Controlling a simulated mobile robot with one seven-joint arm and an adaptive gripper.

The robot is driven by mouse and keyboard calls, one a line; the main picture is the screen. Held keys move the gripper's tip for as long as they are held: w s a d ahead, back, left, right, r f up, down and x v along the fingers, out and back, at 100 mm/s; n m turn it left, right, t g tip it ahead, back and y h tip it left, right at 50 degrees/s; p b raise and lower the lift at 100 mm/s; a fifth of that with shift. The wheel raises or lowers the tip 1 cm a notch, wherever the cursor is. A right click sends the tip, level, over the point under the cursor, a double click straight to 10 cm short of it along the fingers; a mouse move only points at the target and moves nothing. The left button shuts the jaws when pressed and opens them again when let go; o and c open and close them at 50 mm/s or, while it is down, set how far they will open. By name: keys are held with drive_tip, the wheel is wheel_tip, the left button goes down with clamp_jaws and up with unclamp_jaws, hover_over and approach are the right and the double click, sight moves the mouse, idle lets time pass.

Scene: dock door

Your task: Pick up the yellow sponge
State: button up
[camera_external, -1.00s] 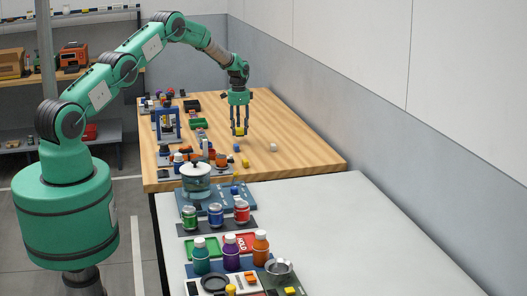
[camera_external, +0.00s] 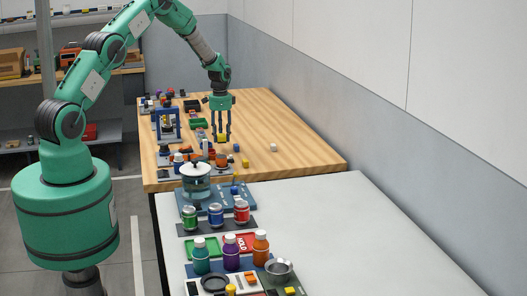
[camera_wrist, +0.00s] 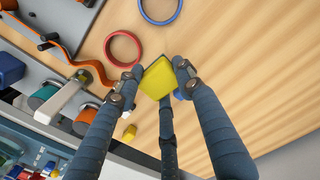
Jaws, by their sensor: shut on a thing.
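The yellow sponge (camera_wrist: 158,78) is held between the dark fingers of my gripper (camera_wrist: 155,82) in the wrist view. In the external view the yellow sponge (camera_external: 222,138) shows at the tips of my gripper (camera_external: 221,136), which points down over the wooden table. My gripper is shut on it. The sponge appears to be above the tabletop, but the exact gap is hard to tell.
The wooden table (camera_external: 290,125) is clear on its right side except for a small white block (camera_external: 273,147). A red ring (camera_wrist: 123,48) and a blue ring (camera_wrist: 160,8) lie near my fingers. A small yellow block (camera_wrist: 129,132) lies below. Several objects crowd the table's left edge.

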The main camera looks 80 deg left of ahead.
drive_tip(key=shift+s+d+r, duration=0.1)
drive_tip(key=shift+s+d, duration=0.6)
drive_tip(key=shift+s, duration=0.05)
